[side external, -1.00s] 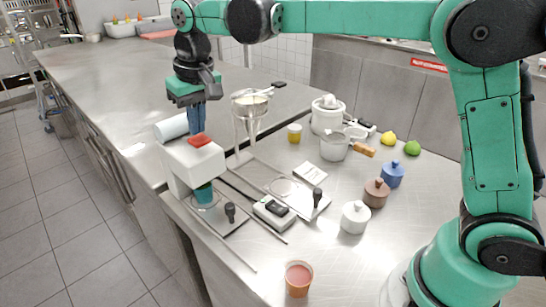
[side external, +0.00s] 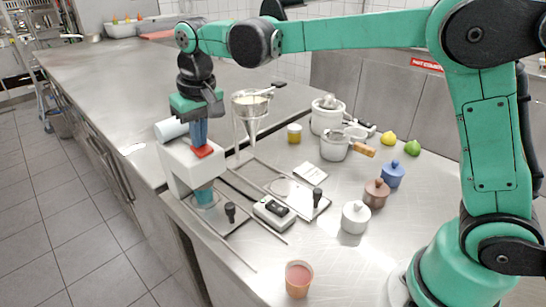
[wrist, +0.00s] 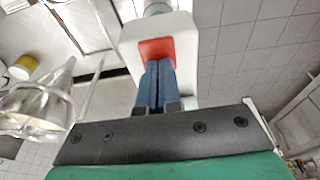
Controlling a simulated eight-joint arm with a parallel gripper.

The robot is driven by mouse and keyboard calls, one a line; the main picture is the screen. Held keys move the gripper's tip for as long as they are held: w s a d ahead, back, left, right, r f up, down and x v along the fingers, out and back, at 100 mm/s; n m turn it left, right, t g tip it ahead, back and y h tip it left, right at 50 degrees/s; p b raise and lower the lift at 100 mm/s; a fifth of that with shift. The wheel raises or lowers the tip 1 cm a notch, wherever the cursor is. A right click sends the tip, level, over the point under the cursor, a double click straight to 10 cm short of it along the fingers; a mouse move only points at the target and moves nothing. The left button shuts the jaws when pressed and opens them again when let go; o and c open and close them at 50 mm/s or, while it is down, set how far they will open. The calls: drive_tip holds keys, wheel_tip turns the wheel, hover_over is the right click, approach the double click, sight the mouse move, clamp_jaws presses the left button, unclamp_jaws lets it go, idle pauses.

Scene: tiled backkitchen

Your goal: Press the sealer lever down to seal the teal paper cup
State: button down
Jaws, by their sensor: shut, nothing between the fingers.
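The white sealer (side external: 192,166) stands at the left edge of the near counter, with a red pad (side external: 203,151) on its lever head. The teal paper cup (side external: 204,194) is under that head, its upper part hidden by it. My gripper (side external: 200,143) points down with its blue fingers together and empty. The fingertips are at the red pad and appear to touch it. In the wrist view the shut fingers (wrist: 158,66) overlap the near part of the red pad (wrist: 156,47). A small part of the cup (wrist: 157,8) shows beyond the white head.
A metal funnel on a stand (side external: 250,108) is close to the right of my gripper. A black-handled plate (side external: 300,193) and a small scale (side external: 272,210) lie right of the sealer. Lidded pots and an orange cup (side external: 298,279) stand farther right. The long back counter is mostly clear.

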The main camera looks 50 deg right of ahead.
drive_tip(key=shift+r, duration=2.75)
drive_tip(key=shift+s+d, duration=0.15)
drive_tip(key=shift+s, duration=0.05)
drive_tip(key=s+d+f+t, duration=0.2)
drive_tip(key=s+d+f, duration=0.1)
drive_tip(key=s, duration=0.4)
drive_tip(key=s+d+f+t, duration=0.3)
drive_tip(key=s+d+f, duration=0.1)
drive_tip(key=s, duration=0.4)
drive_tip(key=shift+s+d+f, duration=0.15)
drive_tip(key=shift+d+f, duration=0.05)
drive_tip(key=shift+d, duration=0.4)
